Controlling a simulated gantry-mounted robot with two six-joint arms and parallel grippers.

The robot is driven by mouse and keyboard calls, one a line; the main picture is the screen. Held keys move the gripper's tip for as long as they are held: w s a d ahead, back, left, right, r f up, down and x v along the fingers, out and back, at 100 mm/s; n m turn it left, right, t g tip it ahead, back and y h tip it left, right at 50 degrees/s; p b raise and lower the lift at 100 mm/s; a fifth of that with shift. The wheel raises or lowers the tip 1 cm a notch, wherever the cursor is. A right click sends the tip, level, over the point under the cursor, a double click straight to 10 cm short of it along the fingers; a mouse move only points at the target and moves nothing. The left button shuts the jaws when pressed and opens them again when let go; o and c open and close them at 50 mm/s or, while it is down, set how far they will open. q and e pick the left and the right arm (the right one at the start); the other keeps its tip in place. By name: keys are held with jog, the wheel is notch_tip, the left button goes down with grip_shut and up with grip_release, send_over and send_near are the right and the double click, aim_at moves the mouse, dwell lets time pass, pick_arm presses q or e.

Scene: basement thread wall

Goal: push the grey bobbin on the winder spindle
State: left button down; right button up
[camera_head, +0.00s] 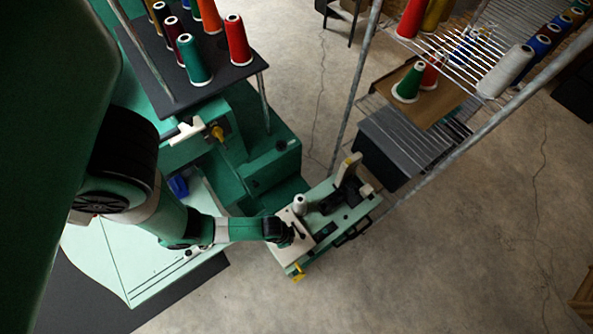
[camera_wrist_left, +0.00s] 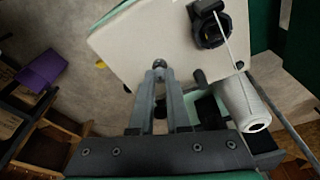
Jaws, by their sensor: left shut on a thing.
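The winder (camera_head: 347,205) is a pale green machine with a cream top plate; the plate also fills the upper part of the left wrist view (camera_wrist_left: 140,38). My left gripper (camera_head: 287,236) is low over the plate's near left end. In the left wrist view its two fingers (camera_wrist_left: 160,72) come together on a small grey round piece, which I take to be the grey bobbin (camera_wrist_left: 160,63); the fingers mostly hide it. A short dark peg (camera_wrist_left: 200,78) stands on the plate to the right of the fingertips. I cannot tell whether it is the spindle. My right gripper is not in view.
A white thread cone (camera_head: 299,204) stands on the winder near the gripper. A black round part (camera_wrist_left: 210,30) sits on the plate with a thread running from it. A wire rack with thread cones (camera_head: 410,83) stands behind right; a green machine (camera_head: 255,140) stands left.

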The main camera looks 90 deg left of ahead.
pick_arm(q)
jog(key=shift+f, duration=0.2)
jog(key=c, duration=0.8)
grip_release()
jog(key=shift+r, duration=0.1)
notch_tip(320, 180, up, 7)
jog(key=s+p, duration=0.1)
jog(key=p, duration=0.4)
jog(key=shift+s+d+r, duration=0.15)
jog(key=shift+s, duration=0.1)
